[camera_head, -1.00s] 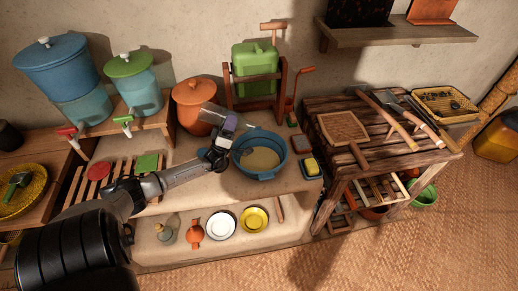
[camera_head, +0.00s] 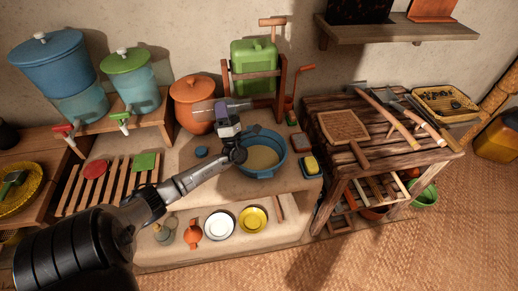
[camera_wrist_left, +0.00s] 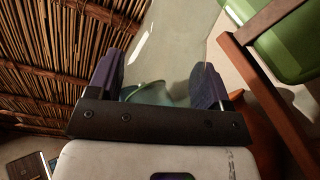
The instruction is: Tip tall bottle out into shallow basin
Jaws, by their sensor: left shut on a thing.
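My left gripper (camera_head: 228,122) is shut on a clear tall bottle (camera_head: 248,104), which lies nearly level in the head view, above the back rim of the shallow basin. In the left wrist view the see-through bottle (camera_wrist_left: 172,45) sits between the two purple finger pads. The shallow basin (camera_head: 266,174) is blue and round, on the mud ledge, with a pale beige layer inside. The gripper is above and left of it. I cannot tell what is in the bottle, and no stream shows. My right gripper is not in view.
An orange lidded pot (camera_head: 195,100) stands behind the gripper, and a green container (camera_head: 252,68) in a wooden frame stands behind the bottle. A blue-rimmed dish with a yellow block (camera_head: 311,164) is right of the basin. Plates (camera_head: 219,225) lie on the lower step.

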